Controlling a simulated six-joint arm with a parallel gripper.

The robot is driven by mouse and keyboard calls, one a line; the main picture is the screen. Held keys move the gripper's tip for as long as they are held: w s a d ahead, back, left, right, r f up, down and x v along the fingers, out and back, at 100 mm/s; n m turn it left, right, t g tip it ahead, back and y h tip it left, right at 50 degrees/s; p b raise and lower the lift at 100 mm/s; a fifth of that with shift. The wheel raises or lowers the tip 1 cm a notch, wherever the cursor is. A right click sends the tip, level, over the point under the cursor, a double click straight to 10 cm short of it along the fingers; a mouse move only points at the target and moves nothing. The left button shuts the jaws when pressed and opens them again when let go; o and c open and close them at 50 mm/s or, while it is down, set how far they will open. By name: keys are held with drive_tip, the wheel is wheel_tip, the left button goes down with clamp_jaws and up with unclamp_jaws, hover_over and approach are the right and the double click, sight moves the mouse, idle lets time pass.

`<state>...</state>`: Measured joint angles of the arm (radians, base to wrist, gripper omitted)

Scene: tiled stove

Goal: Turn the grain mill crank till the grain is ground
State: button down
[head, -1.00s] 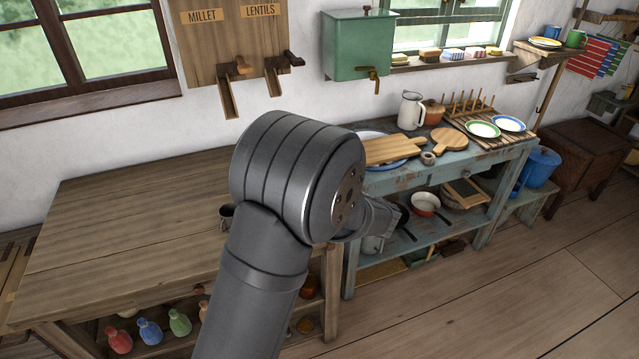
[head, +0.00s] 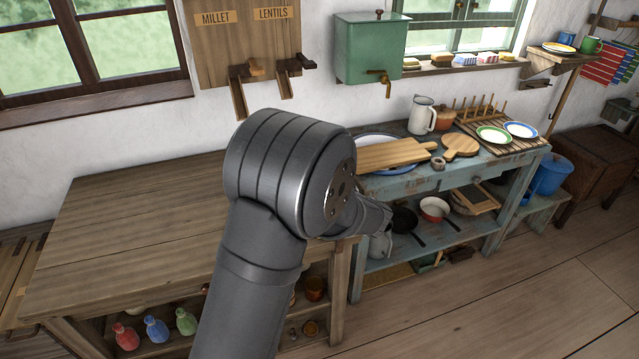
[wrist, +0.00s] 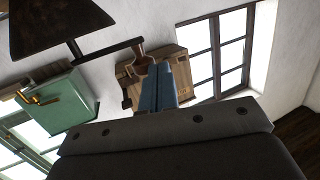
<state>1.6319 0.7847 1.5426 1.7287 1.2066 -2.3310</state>
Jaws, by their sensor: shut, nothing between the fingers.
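In the wrist view, which looks upside down, a dark, wide-sided shape like a mill hopper (wrist: 55,28) fills the top left corner. A thin dark rod, perhaps the crank (wrist: 108,48), runs from it toward my fingers and ends just left of their tips. My gripper (wrist: 165,68) shows blue fingers shut together with nothing between them. I cannot tell whether they touch the rod. In the head view my own arm hides the gripper's fingers, and no mill or grain can be made out.
A bare wooden table (head: 130,215) lies left of my arm, with coloured bottles (head: 157,329) on its shelf. A blue bench (head: 460,172) holds boards, plates and a jug. The green tank (head: 368,50) and the millet and lentils board (head: 225,55) hang on the wall.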

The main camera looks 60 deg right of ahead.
drive_tip(key=shift+r+x, duration=0.15)
drive_tip(key=shift+x, duration=0.95)
drive_tip(key=shift+r+x, duration=0.15)
drive_tip(key=shift+x, duration=0.95)
